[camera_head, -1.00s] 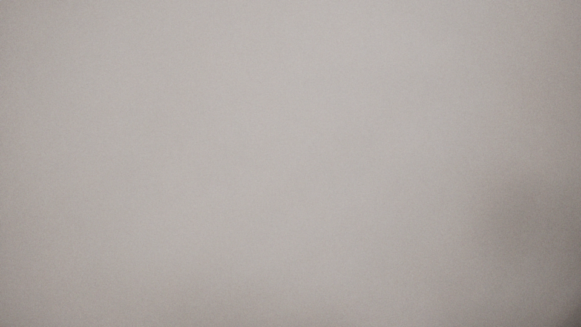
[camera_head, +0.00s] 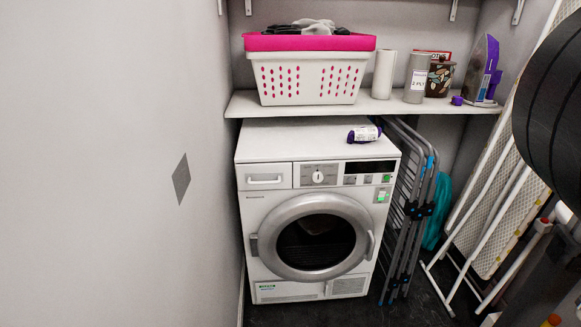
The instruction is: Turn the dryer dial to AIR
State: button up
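The dryer (camera_head: 262,215) is a white front-loader standing under a shelf, in the middle of the head view. Its round door (camera_head: 312,238) with a wide silver rim is shut. The dial (camera_head: 318,177) is a small white knob on a grey panel, top centre of the dryer's front. The labels around it are too small to read, so I cannot tell its setting. A dark display and small buttons, some lit green, are right of the dial. My gripper is not in view.
A shelf (camera_head: 390,105) above holds a white and pink laundry basket (camera_head: 305,80) and several containers. A purple and white bottle (camera_head: 364,134) lies on the dryer's top. Folded drying racks (camera_head: 410,210) and an ironing board (camera_head: 500,190) stand at right. A dark rounded shape fills the upper right edge.

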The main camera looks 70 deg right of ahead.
aim_at(317, 176)
jog(key=z, duration=1.9)
